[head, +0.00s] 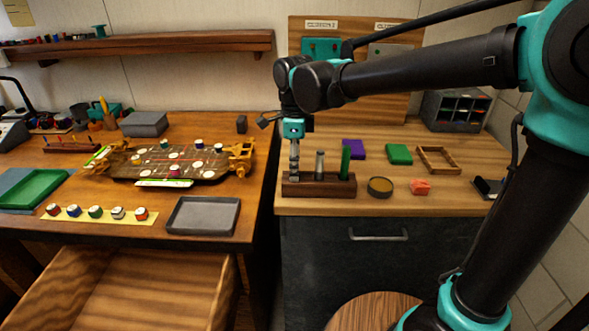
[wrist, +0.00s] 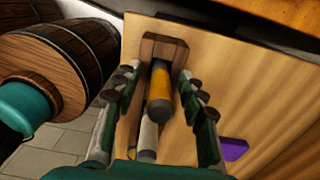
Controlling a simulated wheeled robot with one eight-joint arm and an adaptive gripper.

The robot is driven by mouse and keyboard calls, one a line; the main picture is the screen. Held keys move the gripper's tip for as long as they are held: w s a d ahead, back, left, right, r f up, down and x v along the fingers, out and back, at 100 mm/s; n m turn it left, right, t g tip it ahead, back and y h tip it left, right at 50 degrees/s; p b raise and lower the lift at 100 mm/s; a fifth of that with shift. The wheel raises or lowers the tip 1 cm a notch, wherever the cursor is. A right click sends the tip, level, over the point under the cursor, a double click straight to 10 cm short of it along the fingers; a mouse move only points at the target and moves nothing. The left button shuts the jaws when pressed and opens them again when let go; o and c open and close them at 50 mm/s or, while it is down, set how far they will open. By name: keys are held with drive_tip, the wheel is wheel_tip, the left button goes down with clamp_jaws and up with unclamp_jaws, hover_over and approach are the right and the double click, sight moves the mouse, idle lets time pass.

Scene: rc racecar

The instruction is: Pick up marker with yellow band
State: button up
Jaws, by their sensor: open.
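A dark wooden holder (head: 318,190) stands on the right-hand wooden counter, with a grey marker (head: 319,165) and a green marker (head: 345,162) upright in it. My gripper (head: 294,172) points down over the holder's left end. In the wrist view, the marker with yellow band (wrist: 160,92) has a dark grey end and lies between my two open fingers (wrist: 156,80), with gaps at its sides. In the head view, my gripper hides the yellow-banded marker.
A wooden frame (head: 438,160) lies farther right. The left table (head: 215,185) is crowded.

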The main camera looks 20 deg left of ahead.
drive_tip(key=shift+c, duration=0.5)
clamp_jaws()
drive_tip(key=shift+r, duration=0.15)
wheel_tip(320, 180, up, 20)
